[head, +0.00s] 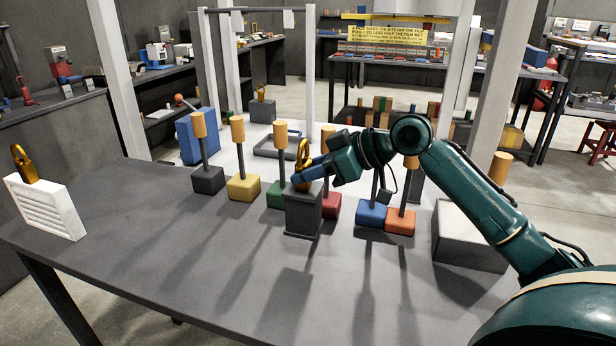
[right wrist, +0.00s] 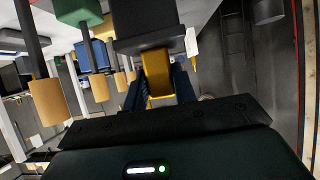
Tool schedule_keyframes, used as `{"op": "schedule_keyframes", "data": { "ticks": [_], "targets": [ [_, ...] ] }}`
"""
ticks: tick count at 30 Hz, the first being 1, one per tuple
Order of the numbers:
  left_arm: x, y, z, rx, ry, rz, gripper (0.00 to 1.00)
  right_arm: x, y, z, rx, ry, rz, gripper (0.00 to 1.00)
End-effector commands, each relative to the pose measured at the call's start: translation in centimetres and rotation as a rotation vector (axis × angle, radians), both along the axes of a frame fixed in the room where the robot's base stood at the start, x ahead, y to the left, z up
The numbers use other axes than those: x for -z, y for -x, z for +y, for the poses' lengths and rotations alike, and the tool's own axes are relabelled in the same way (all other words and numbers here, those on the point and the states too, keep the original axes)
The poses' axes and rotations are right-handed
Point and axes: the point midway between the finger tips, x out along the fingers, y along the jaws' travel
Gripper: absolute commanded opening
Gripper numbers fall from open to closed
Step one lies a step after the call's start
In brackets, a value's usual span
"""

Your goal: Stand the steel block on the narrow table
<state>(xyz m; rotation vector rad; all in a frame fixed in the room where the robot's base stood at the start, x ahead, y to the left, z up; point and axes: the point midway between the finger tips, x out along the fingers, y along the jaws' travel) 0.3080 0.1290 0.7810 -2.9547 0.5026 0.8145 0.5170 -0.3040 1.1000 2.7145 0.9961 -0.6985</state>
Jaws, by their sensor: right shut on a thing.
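The steel block (head: 303,213) is dark grey with a brass ring handle (head: 303,160) on top. It is upright over the middle of the grey table (head: 150,262); I cannot tell whether its base touches the top. My right gripper (head: 304,174) is shut on the brass handle from the right. In the right wrist view, the handle (right wrist: 158,77) sits between the blue fingers (right wrist: 160,90), with the dark block (right wrist: 145,22) beyond it. My left gripper is not in view.
Several wooden-topped posts on coloured bases, such as the yellow one (head: 243,188) and the orange one (head: 400,222), stand in a row around the block. A white vented block (head: 46,208) stands at left, a grey box (head: 468,238) at right. The front of the table is clear.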

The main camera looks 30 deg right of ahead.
Motion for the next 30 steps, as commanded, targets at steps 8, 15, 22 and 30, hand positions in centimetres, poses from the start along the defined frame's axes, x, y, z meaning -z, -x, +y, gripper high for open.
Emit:
{"op": "schedule_keyframes", "data": {
  "ticks": [8,15,22,30],
  "targets": [
    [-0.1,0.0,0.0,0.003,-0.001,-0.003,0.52,1.7,-0.1,0.0,0.002,-0.006,-0.02,0.0],
    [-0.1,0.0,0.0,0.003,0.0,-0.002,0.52,3.6,-0.1,0.0,0.003,-0.006,-0.017,0.0],
    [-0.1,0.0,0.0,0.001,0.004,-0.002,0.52,5.5,-0.1,-0.1,0.005,-0.006,-0.02,0.0],
    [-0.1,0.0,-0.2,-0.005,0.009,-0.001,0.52,6.2,0.0,0.0,0.001,0.0,-0.003,0.31]
  ]
}}
